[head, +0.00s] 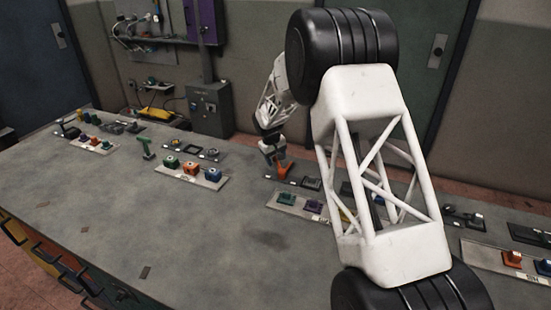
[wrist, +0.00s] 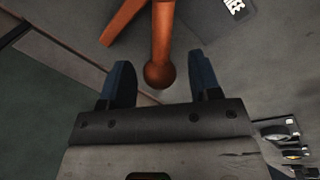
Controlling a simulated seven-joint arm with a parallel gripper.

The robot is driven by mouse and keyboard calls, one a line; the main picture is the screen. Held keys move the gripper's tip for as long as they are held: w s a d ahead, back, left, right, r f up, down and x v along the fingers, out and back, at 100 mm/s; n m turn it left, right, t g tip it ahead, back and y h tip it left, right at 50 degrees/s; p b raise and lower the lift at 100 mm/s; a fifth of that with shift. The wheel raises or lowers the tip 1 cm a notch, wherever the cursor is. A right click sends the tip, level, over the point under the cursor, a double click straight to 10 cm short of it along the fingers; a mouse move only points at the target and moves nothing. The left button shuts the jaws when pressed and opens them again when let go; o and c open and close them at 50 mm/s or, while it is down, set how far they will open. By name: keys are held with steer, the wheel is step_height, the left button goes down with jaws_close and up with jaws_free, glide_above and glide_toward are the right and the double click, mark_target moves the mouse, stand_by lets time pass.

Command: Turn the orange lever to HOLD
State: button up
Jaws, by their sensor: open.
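The orange lever (head: 283,169) stands on a small dark plate toward the back of the bench in the head view. In the wrist view the orange lever (wrist: 162,40) reaches down from the top edge and ends in a round knob between my fingertips. A second orange bar slants off to its left. My gripper (wrist: 162,84) is open, with one blue finger on each side of the knob and a gap to each. In the head view my gripper (head: 274,158) is small and right at the lever. A white printed label shows only in part, and I cannot read HOLD.
My own white arm link covers the right middle of the bench (head: 230,265). A light panel with green and purple blocks (head: 290,203) lies in front of the lever. A panel with several coloured blocks (head: 190,172) lies to the left. A grey box (head: 210,108) stands behind.

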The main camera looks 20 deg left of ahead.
mark_target(291, 164)
jaws_close()
stand_by(0.3)
steer(key=shift+d, duration=0.1)
steer(key=m, duration=0.1)
steer(key=w+d+m, duration=0.1)
steer(key=m, duration=0.1)
steer(key=d+m, duration=0.1)
steer(key=shift+w+d+g+h, duration=0.2)
steer(key=shift+w+g+h, duration=0.1)
steer(key=shift+g, duration=0.1)
steer(key=d+m, duration=0.1)
steer(key=m, duration=0.1)
steer(key=d+m, duration=0.2)
steer(key=m, duration=0.1)
steer(key=shift+w+g, duration=0.15)
steer(key=shift+g, duration=0.25)
steer(key=d+m, duration=0.1)
steer(key=m, duration=0.2)
steer(key=d+m, duration=0.1)
steer(key=shift+s+d+g, duration=0.35)
steer(key=shift+g, duration=0.05)
steer(key=shift+s+d+m, duration=0.25)
steer(key=shift+d+m, duration=0.15)
steer(key=shift+m, duration=0.4)
steer(key=shift+s+d+m, duration=0.25)
steer(key=shift+d+m, duration=0.1)
steer(key=shift+m, duration=0.45)
